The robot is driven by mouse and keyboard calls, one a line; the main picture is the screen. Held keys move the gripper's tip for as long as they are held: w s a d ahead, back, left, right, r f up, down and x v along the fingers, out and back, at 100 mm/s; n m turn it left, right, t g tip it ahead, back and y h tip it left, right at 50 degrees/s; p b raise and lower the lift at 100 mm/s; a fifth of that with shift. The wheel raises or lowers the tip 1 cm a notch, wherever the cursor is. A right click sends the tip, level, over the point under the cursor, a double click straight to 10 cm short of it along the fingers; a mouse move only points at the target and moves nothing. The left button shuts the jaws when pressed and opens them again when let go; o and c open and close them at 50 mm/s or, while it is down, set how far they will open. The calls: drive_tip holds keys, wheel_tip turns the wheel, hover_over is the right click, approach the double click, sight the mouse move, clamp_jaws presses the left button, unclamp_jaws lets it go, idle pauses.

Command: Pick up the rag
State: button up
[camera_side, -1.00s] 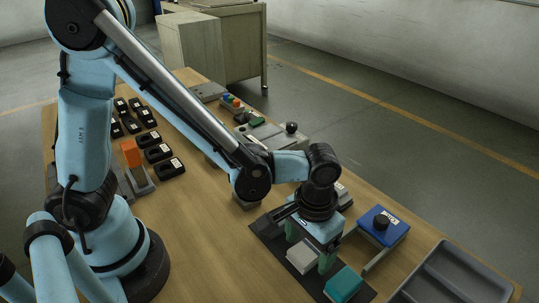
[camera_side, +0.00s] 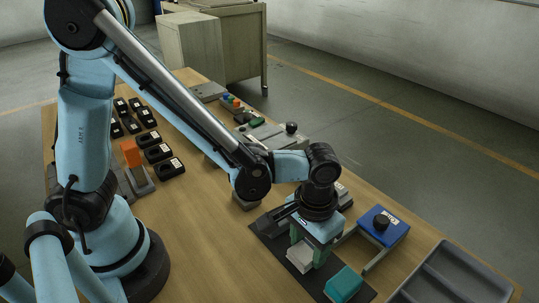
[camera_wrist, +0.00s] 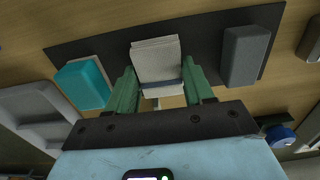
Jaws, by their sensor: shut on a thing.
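The rag (camera_side: 298,258) looks like a pale, folded, layered block on a dark mat (camera_side: 267,231). In the wrist view the rag (camera_wrist: 156,58) stands between the two green fingers of my gripper (camera_wrist: 159,72). In the side view my gripper (camera_side: 308,250) points down over the mat, its fingers closed on the rag's two sides. The rag is low, at the mat; I cannot tell if it touches it. The fingers hide part of it.
A teal block (camera_side: 343,285) lies on the mat beside the rag; a grey block (camera_wrist: 245,56) lies on the other side. A blue box with a black knob (camera_side: 384,227) and a grey tray (camera_side: 455,275) stand to the right. Bare wooden table (camera_side: 195,215) lies to the left.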

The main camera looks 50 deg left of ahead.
sight(308, 249)
drive_tip(key=shift+r, duration=0.6)
wheel_tip(308, 249, up, 3)
drive_tip(key=shift+f, duration=0.15)
drive_tip(key=s+d+r, duration=0.5)
drive_tip(key=s+r, duration=0.2)
drive_tip(key=s, duration=0.3)
drive_tip(key=shift+s+d, duration=0.15)
drive_tip(key=shift+d, duration=0.1)
